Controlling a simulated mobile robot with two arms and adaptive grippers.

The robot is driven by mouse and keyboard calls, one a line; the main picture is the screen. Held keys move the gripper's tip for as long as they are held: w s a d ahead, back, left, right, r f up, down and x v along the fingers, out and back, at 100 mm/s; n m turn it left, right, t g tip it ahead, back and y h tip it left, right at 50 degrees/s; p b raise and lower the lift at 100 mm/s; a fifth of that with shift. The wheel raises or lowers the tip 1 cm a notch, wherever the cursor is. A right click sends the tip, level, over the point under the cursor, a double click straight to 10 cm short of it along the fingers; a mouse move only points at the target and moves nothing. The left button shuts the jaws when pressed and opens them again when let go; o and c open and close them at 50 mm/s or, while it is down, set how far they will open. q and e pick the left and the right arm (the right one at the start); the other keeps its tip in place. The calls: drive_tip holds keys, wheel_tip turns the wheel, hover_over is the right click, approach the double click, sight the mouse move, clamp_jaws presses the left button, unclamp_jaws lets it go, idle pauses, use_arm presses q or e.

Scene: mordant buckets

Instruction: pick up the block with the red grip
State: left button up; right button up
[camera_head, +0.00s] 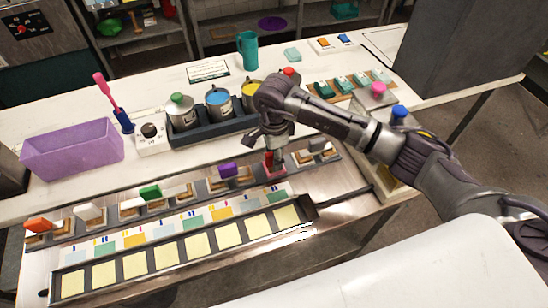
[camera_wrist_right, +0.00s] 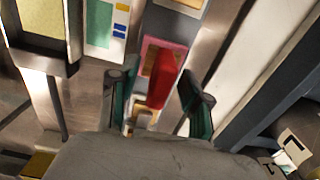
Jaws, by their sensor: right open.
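The block with the red grip (camera_head: 273,168) stands in the long metal rack (camera_head: 208,186), in the row of blocks with coloured grips. My right gripper (camera_head: 272,150) is directly above it and hides part of it in the head view. In the right wrist view the red grip (camera_wrist_right: 164,78) lies ahead, between the two open fingers of my right gripper (camera_wrist_right: 158,100). The fingers are apart, one on each side. I cannot tell whether either finger touches the block. My left gripper is not in view.
Neighbouring blocks have a purple grip (camera_head: 228,170), a green grip (camera_head: 150,192) and an orange grip (camera_head: 38,225). Behind stand metal buckets, one with blue contents (camera_head: 218,97), in a dark tray. A purple bin (camera_head: 72,150) is at the left. Yellow squares (camera_head: 228,235) line the front trough.

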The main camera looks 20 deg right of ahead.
drive_tip(key=shift+f, duration=0.3)
clamp_jaws()
drive_tip(key=shift+r, duration=0.1)
drive_tip(key=shift+w+r+b, duration=0.1)
drive_tip(key=shift+r+b, duration=0.3)
drive_tip(key=shift+r, duration=0.05)
wheel_tip(320, 180, up, 3)
drive_tip(key=shift+f+b, duration=0.2)
drive_tip(key=shift+b, duration=0.55)
drive_tip(key=s+d+r+b, duration=0.4)
drive_tip(key=d+r, duration=0.3)
drive_tip(key=d, duration=0.3)
drive_tip(key=shift+s+d+r, duration=0.2)
drive_tip(key=shift+s+d, duration=0.05)
drive_tip(key=shift+s, duration=0.45)
